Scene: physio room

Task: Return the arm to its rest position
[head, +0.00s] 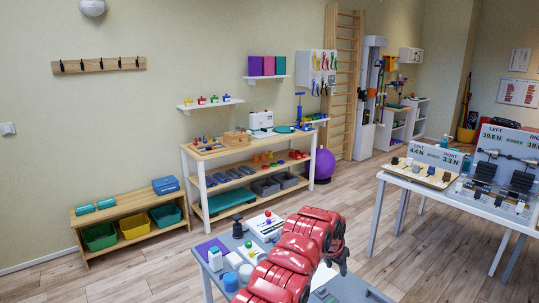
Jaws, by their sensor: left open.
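My left arm, with red links, comes up from the bottom middle over the grey table (360,290). Its dark gripper (338,262) hangs at the right end of the arm, partly hidden behind the red links, above the table. It is open, and I see nothing held in it. I cannot tell how high its fingertips are above the surface. My right gripper is not in view.
The grey table holds a purple block (211,248), a white bottle (215,259), round tubs (231,281) and a white board (264,224). A wooden shelf unit (197,151) stands behind, a low bench (75,221) left, a white table (384,177) right. Floor (400,255) between tables is clear.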

